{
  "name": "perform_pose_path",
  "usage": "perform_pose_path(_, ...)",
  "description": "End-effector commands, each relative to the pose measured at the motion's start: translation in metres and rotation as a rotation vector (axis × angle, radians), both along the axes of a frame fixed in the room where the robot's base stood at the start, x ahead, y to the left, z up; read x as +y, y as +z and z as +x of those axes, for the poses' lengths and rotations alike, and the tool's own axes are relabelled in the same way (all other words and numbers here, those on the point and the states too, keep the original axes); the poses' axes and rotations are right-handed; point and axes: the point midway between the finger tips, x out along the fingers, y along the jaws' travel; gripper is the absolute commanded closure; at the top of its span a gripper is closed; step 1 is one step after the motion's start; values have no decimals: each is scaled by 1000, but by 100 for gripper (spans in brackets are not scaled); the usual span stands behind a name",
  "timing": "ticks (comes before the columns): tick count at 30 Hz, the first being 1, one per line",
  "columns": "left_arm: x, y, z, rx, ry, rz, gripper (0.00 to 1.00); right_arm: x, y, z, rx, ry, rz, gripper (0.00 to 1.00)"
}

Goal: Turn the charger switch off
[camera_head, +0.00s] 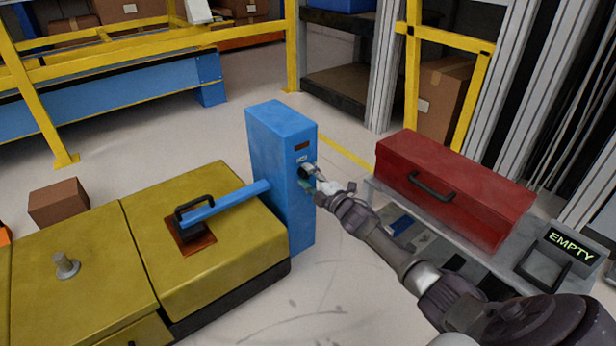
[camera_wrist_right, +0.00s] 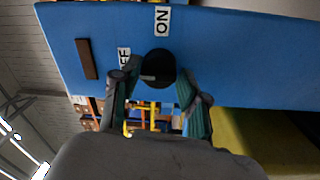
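The charger is an upright blue box (camera_head: 280,165) beside the yellow module. In the right wrist view its blue face (camera_wrist_right: 225,55) fills the upper part, turned sideways. A dark round switch (camera_wrist_right: 158,64) sits on it, with an ON label (camera_wrist_right: 162,21) above and an OFF label (camera_wrist_right: 124,57) to its left, partly covered by a finger. My right gripper (camera_head: 309,177) is at the box's right face; in the wrist view its fingers (camera_wrist_right: 157,80) are spread on either side of the switch. I cannot tell whether they touch it. My left gripper is not in view.
A blue bar (camera_head: 228,203) runs from the box to a black handle on the yellow module (camera_head: 140,260). A red toolbox (camera_head: 455,190) and an EMPTY display (camera_head: 571,245) stand on the grey cart to the right. Floor is clear behind the box.

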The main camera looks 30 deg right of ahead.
Motion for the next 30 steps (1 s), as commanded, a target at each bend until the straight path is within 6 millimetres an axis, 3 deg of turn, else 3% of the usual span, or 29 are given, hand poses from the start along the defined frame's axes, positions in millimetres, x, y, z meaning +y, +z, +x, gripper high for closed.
perform_pose_path(2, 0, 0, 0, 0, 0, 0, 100, 0, 0, 0, 0, 0, 1, 38)
perform_pose_path(14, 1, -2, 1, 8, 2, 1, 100, -1, -1, -5, 0, -1, 3, 38)
perform_pose_path(30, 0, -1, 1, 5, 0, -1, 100, -8, -6, -101, 1, -1, 2, 38)
